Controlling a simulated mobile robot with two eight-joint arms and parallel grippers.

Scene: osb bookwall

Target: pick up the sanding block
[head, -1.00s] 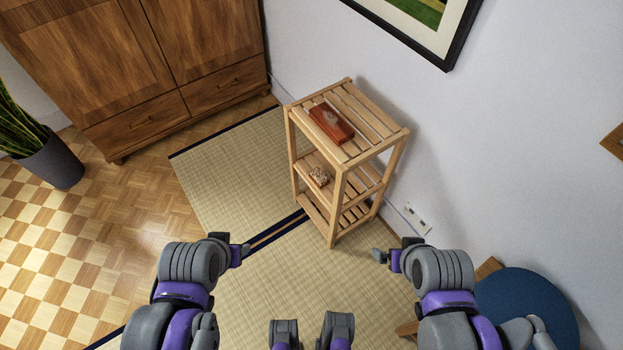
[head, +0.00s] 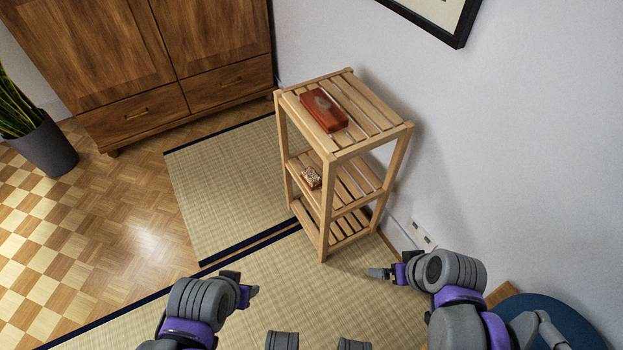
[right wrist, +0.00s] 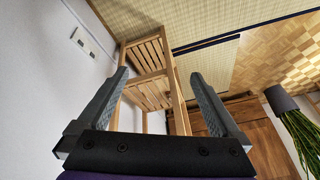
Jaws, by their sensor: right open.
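A wooden slatted shelf stand (head: 333,160) stands ahead of me. A reddish-brown oblong block (head: 323,110) with a greyish patch on top lies on its top slats. A smaller brown block with a speckled pale top (head: 311,177) lies on the middle shelf. I cannot tell for sure which is the sanding block. My right gripper (head: 378,273) is open and empty, low and to the right of the stand; its spread fingers show in the right wrist view (right wrist: 159,74). My left gripper (head: 251,292) is low and left of the stand, apart from both blocks; its jaws are unclear.
A white wall (head: 520,150) runs close along the stand's right side. A round blue seat (head: 550,315) is at lower right. A wooden cabinet (head: 130,60) and a potted plant (head: 42,145) stand at back left. Tatami mats (head: 230,200) leave clear floor left of the stand.

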